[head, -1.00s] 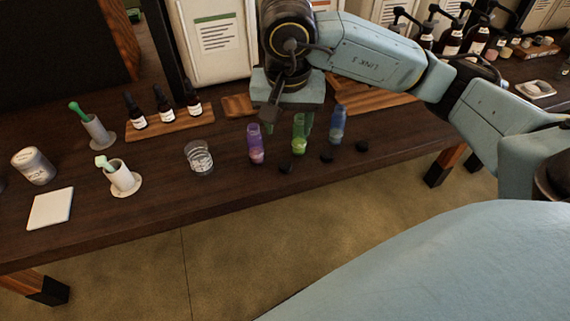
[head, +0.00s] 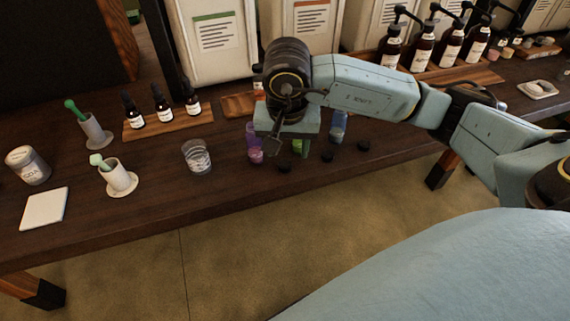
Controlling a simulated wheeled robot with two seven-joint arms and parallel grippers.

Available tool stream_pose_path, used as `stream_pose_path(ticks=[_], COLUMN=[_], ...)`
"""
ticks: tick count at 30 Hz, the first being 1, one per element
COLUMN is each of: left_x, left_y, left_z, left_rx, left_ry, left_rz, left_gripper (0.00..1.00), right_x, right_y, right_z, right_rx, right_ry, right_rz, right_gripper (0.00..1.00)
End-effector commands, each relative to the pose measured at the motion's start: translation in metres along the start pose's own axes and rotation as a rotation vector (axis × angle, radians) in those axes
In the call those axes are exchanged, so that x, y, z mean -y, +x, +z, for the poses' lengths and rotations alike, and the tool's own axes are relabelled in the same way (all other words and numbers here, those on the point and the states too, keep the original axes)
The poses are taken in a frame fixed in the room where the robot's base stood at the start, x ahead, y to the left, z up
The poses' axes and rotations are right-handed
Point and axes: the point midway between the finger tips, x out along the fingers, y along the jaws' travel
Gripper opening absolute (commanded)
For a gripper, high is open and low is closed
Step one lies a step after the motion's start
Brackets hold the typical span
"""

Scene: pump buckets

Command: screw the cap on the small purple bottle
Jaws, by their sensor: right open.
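The small purple bottle (head: 254,146) stands upright on the dark table, left of a green bottle (head: 298,148) and a blue bottle (head: 338,127). Several small black caps lie on the table in front of the bottles: one cap (head: 284,166) by the purple bottle, another cap (head: 327,157) in the middle and a third cap (head: 363,146) to the right. My right gripper (head: 279,146) is open, pointing down just right of the purple bottle and above the nearest cap. Its body hides much of the green bottle, and its fingers are hard to make out. My left gripper is not in view.
A clear glass (head: 197,158) stands left of the purple bottle. Dropper bottles (head: 162,104) and pump bottles (head: 420,46) line the back. The front edge is close.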

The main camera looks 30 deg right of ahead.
Motion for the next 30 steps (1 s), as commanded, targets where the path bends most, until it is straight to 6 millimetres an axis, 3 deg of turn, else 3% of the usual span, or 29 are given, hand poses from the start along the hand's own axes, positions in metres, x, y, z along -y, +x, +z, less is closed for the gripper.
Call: stream_pose_path(ticks=[12,25,30], left_x=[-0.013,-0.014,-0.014], left_y=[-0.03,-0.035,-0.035], left_z=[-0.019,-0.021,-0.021], left_rx=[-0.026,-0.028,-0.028], left_ry=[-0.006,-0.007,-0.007], left_rz=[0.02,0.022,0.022], left_gripper=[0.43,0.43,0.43], right_x=[0.005,0.005,0.005], right_y=[0.048,0.052,0.052], right_z=[-0.002,-0.003,-0.003], right_rx=[0.002,0.0,0.0], right_ry=[0.001,0.0,0.0], right_rz=[0.001,0.0,0.0], right_gripper=[0.52,0.52,0.31])
